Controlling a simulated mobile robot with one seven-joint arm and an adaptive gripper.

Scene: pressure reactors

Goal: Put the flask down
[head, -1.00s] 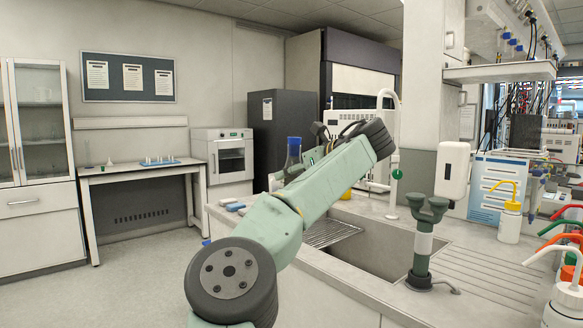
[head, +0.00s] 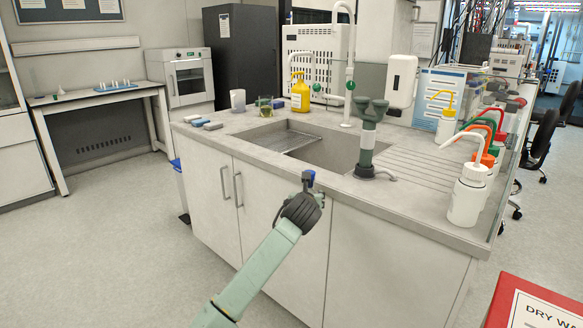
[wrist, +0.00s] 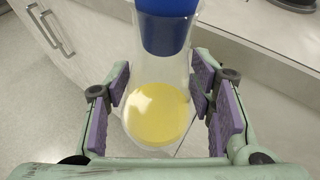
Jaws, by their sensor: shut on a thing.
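The flask (wrist: 158,112) is clear with a blue cap and holds yellow liquid; it fills the middle of the wrist view. My gripper (wrist: 162,108) is shut on it, with the purple pads on either side of the glass. In the head view the flask's blue cap (head: 309,177) shows just above the dark end of my arm; the rest of the flask and the gripper fingers are hidden there. In the wrist view the flask is in front of the white cabinet, near the edge of the worktop (wrist: 255,50).
The ribbed drainboard (head: 425,170) is clear. A red bin (head: 505,300) stands at lower right.

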